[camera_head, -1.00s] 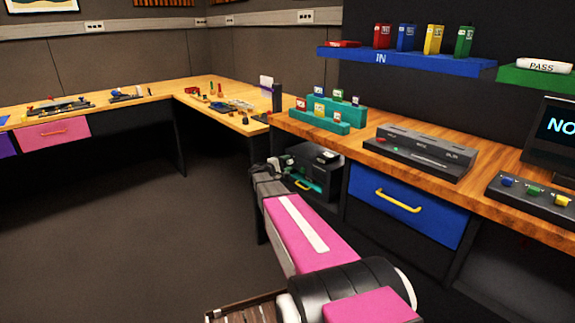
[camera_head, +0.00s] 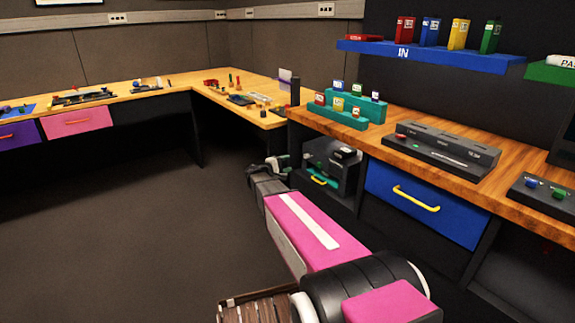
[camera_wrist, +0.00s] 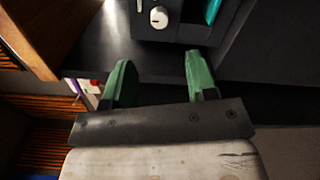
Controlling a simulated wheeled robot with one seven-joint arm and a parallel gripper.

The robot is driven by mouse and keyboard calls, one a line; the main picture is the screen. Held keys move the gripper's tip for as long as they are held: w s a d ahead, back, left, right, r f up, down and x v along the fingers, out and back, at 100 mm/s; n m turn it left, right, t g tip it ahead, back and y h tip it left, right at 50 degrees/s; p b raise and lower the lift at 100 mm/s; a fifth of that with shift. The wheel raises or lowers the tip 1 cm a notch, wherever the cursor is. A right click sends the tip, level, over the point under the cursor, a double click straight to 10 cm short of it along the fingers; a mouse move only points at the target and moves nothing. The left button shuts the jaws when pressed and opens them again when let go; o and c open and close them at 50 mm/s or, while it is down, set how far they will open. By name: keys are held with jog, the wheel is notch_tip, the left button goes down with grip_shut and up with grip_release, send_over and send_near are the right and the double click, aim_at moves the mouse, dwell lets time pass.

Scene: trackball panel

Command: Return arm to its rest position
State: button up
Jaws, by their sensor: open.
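My arm, pink with a white stripe, reaches forward from the bottom of the head view. My gripper (camera_head: 277,164) is at its far end, small in that view, in front of the dark machine (camera_head: 333,165) under the wooden counter. In the wrist view my gripper (camera_wrist: 158,82) shows two green fingers set well apart, with nothing between them. Beyond the fingers is a dark surface with a pale round knob (camera_wrist: 159,17) and a teal part (camera_wrist: 212,10).
A blue drawer (camera_head: 425,205) with a yellow handle is right of my arm under the wooden counter (camera_head: 375,128). A grey panel (camera_head: 440,150) and teal racks (camera_head: 335,112) stand on the counter. Open floor (camera_head: 130,220) lies left of my arm.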

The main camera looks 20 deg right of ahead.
jog(key=s+a+f+m+g+y, duration=0.15)
jog(key=s+f+y, duration=0.25)
jog(key=s, duration=0.4)
jog(key=s+a+f+m+g+y, duration=0.1)
jog(key=s+f+m+g+y, duration=0.2)
jog(key=s, duration=0.5)
jog(key=s+a+f+m+g+y, duration=0.1)
jog(key=s+a+f+m+y, duration=0.1)
jog(key=s+a+y, duration=0.8)
jog(key=s+a+f, duration=0.1)
jog(key=s, duration=0.3)
jog(key=shift+s+f+m+g, duration=0.25)
jog(key=shift+m+g, duration=0.1)
jog(key=shift+a, duration=0.1)
